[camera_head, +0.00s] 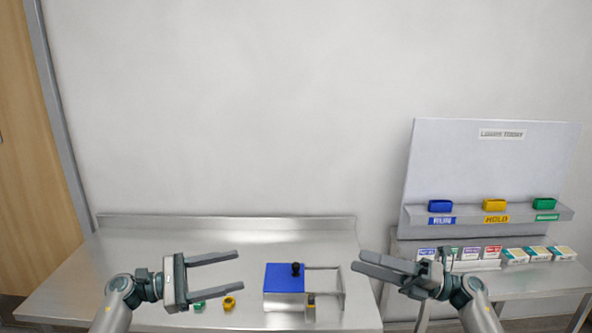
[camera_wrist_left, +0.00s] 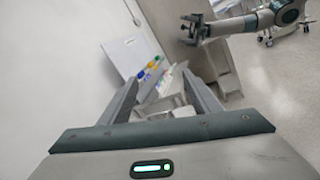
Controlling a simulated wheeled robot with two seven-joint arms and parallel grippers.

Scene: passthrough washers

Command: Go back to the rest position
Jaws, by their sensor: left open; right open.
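My left gripper (camera_head: 238,273) is open and empty above the left part of the steel table, its two fingers pointing right. In the left wrist view its fingers (camera_wrist_left: 160,95) stand wide apart with nothing held between them. My right gripper (camera_head: 356,262) is open above the right end of the table, fingers pointing left. From the head its fingers look close together because of the angle. My right arm also shows in the left wrist view (camera_wrist_left: 245,25). Neither gripper touches anything.
A box with a blue lid and black knob (camera_head: 285,278) stands on the steel table (camera_head: 120,265) between the grippers. A green washer (camera_head: 199,306) and a yellow washer (camera_head: 229,303) lie near the left gripper. At right, a board (camera_head: 490,165) has blue, yellow and green blocks on its shelf; several small cartons (camera_head: 492,252) stand below.

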